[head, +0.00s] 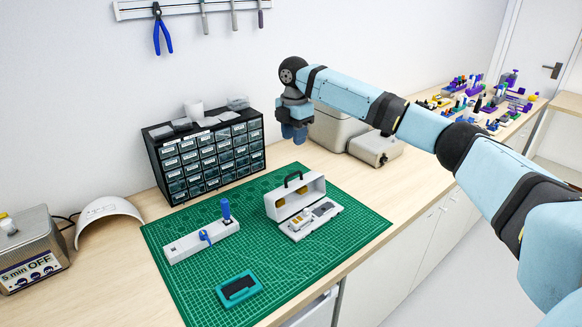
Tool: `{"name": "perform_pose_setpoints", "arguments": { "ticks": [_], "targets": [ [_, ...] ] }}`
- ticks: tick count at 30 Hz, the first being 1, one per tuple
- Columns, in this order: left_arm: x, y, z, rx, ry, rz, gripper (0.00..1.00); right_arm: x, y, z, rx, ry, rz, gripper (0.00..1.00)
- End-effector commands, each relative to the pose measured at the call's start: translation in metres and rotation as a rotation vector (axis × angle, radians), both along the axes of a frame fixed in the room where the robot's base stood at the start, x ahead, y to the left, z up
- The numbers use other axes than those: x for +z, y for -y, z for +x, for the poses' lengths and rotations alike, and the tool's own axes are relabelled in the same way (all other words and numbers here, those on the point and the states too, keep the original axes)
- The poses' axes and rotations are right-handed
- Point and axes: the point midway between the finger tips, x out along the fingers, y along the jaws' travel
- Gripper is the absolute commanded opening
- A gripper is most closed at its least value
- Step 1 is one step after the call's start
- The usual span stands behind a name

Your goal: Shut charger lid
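The charger (312,218) is a white case on the green cutting mat, right of its middle. Its lid (297,194) stands raised at the back with a dark handle on top, so the case is open. Small grey and dark parts show inside the base, and yellowish patches show inside the lid. My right gripper (295,133) hangs pointing down above and behind the charger, clear of the lid. Its blue fingers are too small to tell whether they are apart. My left gripper is out of view.
On the green mat (340,249) lie a white block (182,248) with blue tools and a teal tray (239,289). A drawer cabinet (208,154) stands behind. Grey boxes (375,149) stand right of my gripper. The mat in front of the charger is clear.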

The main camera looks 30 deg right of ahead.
Motion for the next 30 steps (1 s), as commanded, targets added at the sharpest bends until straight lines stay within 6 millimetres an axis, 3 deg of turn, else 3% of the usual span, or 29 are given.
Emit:
{"name": "perform_pose_setpoints", "arguments": {
  "ticks": [9,15,21,29,30],
  "targets": [
    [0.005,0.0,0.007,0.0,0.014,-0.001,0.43,-0.069,0.0,0.0,-0.001,-0.003,-0.001,0.36],
    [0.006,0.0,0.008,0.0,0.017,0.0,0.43,-0.099,0.0,0.0,0.0,-0.001,-0.001,0.36],
    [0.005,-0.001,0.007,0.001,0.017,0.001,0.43,-0.11,0.0,0.0,0.0,0.0,0.0,0.36],
    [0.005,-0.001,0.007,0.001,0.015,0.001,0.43,-0.111,0.0,0.0,0.0,0.001,-0.001,0.36],
    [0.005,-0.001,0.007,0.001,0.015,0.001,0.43,-0.111,0.0,0.0,0.0,0.001,-0.001,0.26]
  ]
}}
